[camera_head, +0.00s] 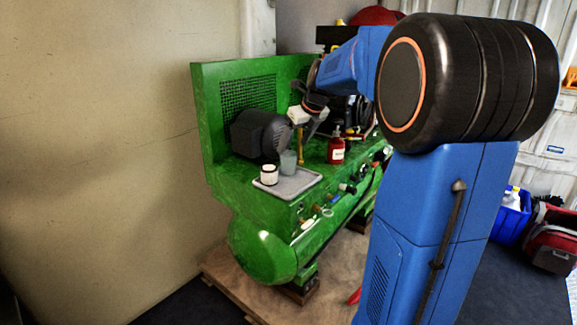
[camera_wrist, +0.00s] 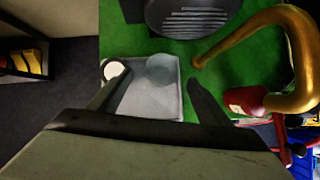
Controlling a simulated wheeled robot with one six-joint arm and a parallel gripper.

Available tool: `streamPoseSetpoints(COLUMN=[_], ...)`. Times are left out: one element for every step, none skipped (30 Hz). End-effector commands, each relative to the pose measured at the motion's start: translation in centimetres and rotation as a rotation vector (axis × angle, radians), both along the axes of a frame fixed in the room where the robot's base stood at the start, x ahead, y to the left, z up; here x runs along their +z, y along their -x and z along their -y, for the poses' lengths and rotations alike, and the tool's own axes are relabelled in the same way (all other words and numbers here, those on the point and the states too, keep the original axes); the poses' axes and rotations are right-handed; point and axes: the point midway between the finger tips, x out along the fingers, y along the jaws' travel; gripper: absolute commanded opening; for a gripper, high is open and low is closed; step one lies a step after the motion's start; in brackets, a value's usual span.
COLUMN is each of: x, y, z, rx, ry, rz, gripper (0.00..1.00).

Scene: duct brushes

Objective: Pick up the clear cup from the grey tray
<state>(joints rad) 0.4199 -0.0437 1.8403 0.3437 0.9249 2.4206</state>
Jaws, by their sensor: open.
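The grey tray (camera_head: 297,187) lies on the green machine's flat deck; it also shows in the wrist view (camera_wrist: 143,104). The clear cup (camera_head: 288,163) stands upright toward the tray's back in the head view. In the wrist view the clear cup (camera_wrist: 161,69) appears as a faint see-through round shape between my fingers. A white cup with a dark band (camera_head: 269,175) stands to its left; its pale top (camera_wrist: 113,70) is by my left finger's tip. My gripper (camera_head: 305,128) is open and empty above the tray, its fingers (camera_wrist: 158,76) spread either side of the clear cup in the picture.
A red bottle (camera_head: 336,148) stands right of the tray. A brass pipe (camera_wrist: 298,50) rises close to the right of my gripper in the wrist view. A dark motor (camera_head: 259,134) sits behind the tray. Valves and fittings (camera_head: 322,211) line the deck's front edge.

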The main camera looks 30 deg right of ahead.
Motion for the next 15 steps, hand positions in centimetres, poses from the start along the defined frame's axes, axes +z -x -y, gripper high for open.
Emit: streamPoseSetpoints(x=[-0.8, -1.1, -1.4, -1.6, -1.8, -2.0, -2.1, -2.2, -2.3, -2.4, -2.5, -2.7, -2.9, -3.2, -3.7], y=[-0.4, -0.6, -0.8, -0.9, -1.0, -1.1, -1.2, -1.2, -1.3, -1.4, -1.4, -1.5, -1.6, -1.8, -2.0], z=[-0.1, -0.1, -0.1, -0.1, -0.2, -0.2, -0.2, -0.2, -0.2, -0.2, -0.2, -0.2, -0.1, -0.1, -0.1], rx=[0.001, 0.000, 0.000, 0.000, 0.000, 0.001, 0.001, 0.001, 0.001, 0.001, 0.001, 0.001, 0.000, 0.001, 0.001], ry=[-0.001, -0.001, -0.001, -0.001, -0.001, 0.000, 0.000, 0.000, 0.000, 0.000, 0.000, 0.000, -0.001, -0.001, -0.001], rz=[-0.003, -0.002, -0.001, -0.001, -0.001, 0.000, 0.000, 0.000, 0.001, 0.001, 0.000, 0.000, -0.001, -0.002, -0.002], gripper=[0.71, 0.71, 0.71, 0.71, 0.71, 0.71, 0.71, 0.71, 0.71, 0.71, 0.71, 0.71, 0.71, 0.71, 0.71])
